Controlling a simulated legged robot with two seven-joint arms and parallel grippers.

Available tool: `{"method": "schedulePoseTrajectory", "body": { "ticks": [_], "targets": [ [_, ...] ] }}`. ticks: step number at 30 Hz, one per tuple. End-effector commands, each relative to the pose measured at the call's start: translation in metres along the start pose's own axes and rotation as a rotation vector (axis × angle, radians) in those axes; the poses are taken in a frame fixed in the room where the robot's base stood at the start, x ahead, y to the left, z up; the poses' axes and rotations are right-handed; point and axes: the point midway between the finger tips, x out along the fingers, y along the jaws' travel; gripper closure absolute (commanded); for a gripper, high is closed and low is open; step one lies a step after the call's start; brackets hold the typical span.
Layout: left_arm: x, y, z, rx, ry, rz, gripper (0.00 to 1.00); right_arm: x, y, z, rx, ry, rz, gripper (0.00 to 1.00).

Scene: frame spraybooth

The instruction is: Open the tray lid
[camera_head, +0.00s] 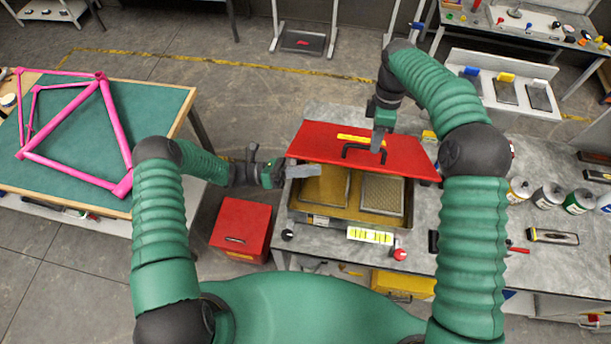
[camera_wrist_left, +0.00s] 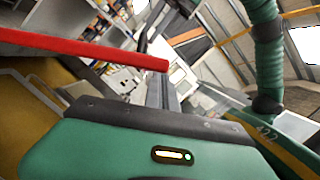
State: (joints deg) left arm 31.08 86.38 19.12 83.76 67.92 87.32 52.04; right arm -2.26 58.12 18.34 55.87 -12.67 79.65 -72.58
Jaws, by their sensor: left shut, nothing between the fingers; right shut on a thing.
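The red tray lid (camera_head: 320,142) is raised and tilted above the tray (camera_head: 325,217) on the grey bench. It has a black handle and a yellow label. Under it, two mesh-like panels show inside the tray. My right gripper (camera_head: 378,142) is shut on the black handle (camera_head: 352,149) near its right end. My left gripper (camera_head: 304,171) is shut and empty at the tray's left side, just below the lid's left edge. In the left wrist view the lid's edge (camera_wrist_left: 90,50) shows as a red bar beside the fingers (camera_wrist_left: 160,85). Whether they touch it is unclear.
A red box (camera_head: 241,228) stands on the floor left of the bench. A pink frame (camera_head: 75,140) lies on the green table at left.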

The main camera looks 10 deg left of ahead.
Motion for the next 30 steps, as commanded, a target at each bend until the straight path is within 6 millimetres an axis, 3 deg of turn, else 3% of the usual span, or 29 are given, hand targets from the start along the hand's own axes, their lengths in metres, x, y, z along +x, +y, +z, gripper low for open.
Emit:
{"method": "schedulePoseTrajectory", "body": {
  "ticks": [1,5,11,17,18,23,30],
  "targets": [
    [0.000,0.001,-0.001,0.000,0.000,0.000,1.00,0.002,0.007,0.006,0.008,-0.008,0.020,1.00],
    [0.000,0.001,0.001,0.001,0.000,0.000,1.00,0.002,0.007,0.006,0.008,-0.008,0.020,1.00],
    [0.005,0.000,0.020,0.001,-0.001,-0.001,1.00,0.003,0.007,0.006,0.007,-0.008,0.019,1.00],
    [0.005,-0.001,0.021,0.002,-0.002,0.000,1.00,0.003,0.005,0.005,0.006,-0.007,0.017,1.00],
    [0.005,-0.001,0.021,0.002,-0.002,0.000,1.00,0.004,0.005,0.005,0.006,-0.007,0.017,0.86],
    [0.005,0.000,0.021,0.003,-0.001,0.004,1.00,0.002,0.003,0.003,0.003,-0.005,0.015,0.66],
    [0.004,0.000,0.020,0.003,0.001,0.009,1.00,0.001,0.002,0.002,0.001,-0.003,0.015,0.66]
  ]
}}
